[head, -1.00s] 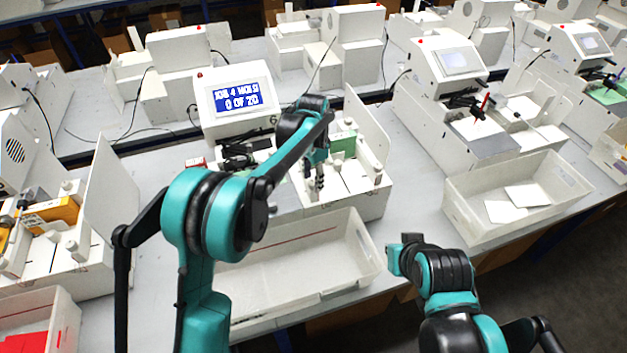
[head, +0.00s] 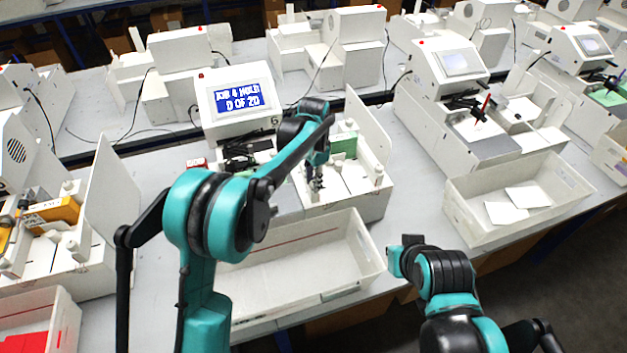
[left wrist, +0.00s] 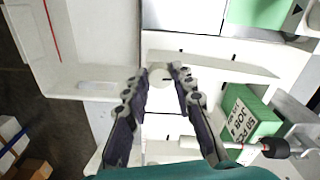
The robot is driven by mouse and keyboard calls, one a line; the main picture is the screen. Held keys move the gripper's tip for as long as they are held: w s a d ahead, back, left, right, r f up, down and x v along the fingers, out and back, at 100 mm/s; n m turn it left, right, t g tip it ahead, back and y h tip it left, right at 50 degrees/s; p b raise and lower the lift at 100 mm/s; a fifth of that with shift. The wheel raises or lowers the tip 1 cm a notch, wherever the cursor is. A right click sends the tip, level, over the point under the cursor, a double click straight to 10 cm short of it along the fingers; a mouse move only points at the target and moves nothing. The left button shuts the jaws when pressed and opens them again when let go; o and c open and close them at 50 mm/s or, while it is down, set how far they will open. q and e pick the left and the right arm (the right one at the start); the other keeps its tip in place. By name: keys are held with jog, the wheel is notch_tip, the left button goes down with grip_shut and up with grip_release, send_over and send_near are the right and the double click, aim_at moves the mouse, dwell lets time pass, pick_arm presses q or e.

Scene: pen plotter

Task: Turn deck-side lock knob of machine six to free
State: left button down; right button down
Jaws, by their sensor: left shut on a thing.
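Machine six (head: 234,122) stands in the middle of the head view, with a "6" beside its screen (head: 240,98), which seems to read "JOB 4 HOLD, 0 OF 20". My left gripper (head: 315,184) reaches down to the front of its white deck. In the left wrist view, the gripper's fingers (left wrist: 160,73) are closed around a pale round knob (left wrist: 158,76), one finger on each side. A small dark mark shows beside the knob. The fingers hide most of the knob in the head view, and I cannot read its turn position.
An empty white bin (head: 345,283) stands right in front of the machine. An upright white panel (head: 368,130) and a green box (left wrist: 247,118) stand on its deck. A rod with a black end (left wrist: 274,147) shows nearby. Neighbouring machines stand left and right.

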pick_arm(q)
jog(key=n, duration=0.3)
jog(key=shift+n, duration=0.4)
jog(key=n, duration=0.4)
jog(key=shift+n, duration=0.3)
jog(key=n, duration=0.4)
jog(key=shift+n, duration=2.4)
jog(key=c, duration=1.3)
grip_release()
jog(key=shift+o, duration=0.2)
